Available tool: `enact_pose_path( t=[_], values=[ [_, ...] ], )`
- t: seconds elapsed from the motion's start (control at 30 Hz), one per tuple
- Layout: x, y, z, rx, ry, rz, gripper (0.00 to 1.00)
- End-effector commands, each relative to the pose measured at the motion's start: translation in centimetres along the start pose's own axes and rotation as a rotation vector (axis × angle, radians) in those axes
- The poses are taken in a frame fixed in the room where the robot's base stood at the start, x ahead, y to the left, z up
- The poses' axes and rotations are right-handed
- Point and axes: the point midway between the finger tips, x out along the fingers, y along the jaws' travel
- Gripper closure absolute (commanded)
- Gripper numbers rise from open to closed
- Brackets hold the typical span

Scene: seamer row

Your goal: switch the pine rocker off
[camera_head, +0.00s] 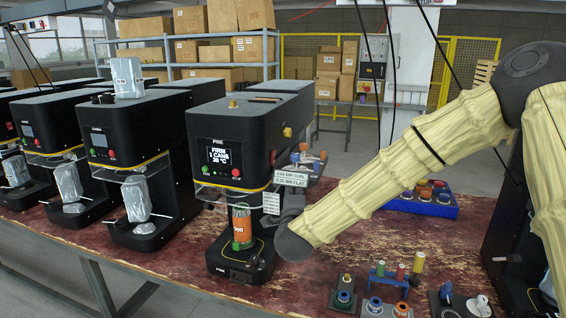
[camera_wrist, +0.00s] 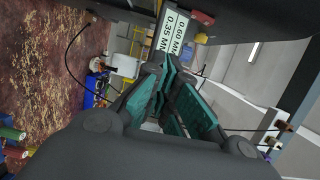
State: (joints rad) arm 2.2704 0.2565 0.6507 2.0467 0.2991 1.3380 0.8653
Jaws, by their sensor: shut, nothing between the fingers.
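The pine seamer (camera_head: 250,130) is the black machine nearest the middle of the head view, with "PINE" on its front. Its screen (camera_head: 219,156) is lit and shows text. Green and red buttons flank the screen's lower edge. An orange can (camera_head: 242,226) stands upright in its opening. I cannot make out the rocker or its position. My arm reaches in from the right, and its lower end covers part of the seamer's right side. My gripper (camera_wrist: 168,82) shows in the wrist view, its teal-padded fingers shut and empty, close to a white label (camera_wrist: 172,32).
Other black seamers (camera_head: 120,135) stand left along the red worn bench (camera_head: 430,245). A blue tray (camera_head: 425,206) of small parts lies behind my arm. Small stands with coloured cylinders (camera_head: 388,274) sit at the front right. White tags (camera_head: 291,179) stick out beside the pine seamer.

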Motion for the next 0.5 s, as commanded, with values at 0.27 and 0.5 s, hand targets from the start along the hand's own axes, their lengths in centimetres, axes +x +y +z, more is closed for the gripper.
enact_pose_path(
  t=[0.27, 0.5],
  values=[
    [0.6, -5.2, 0.2, 0.105, 0.033, -0.077, 1.00],
    [0.6, -5.1, 0.2, 0.103, 0.033, -0.076, 1.00]
  ],
)
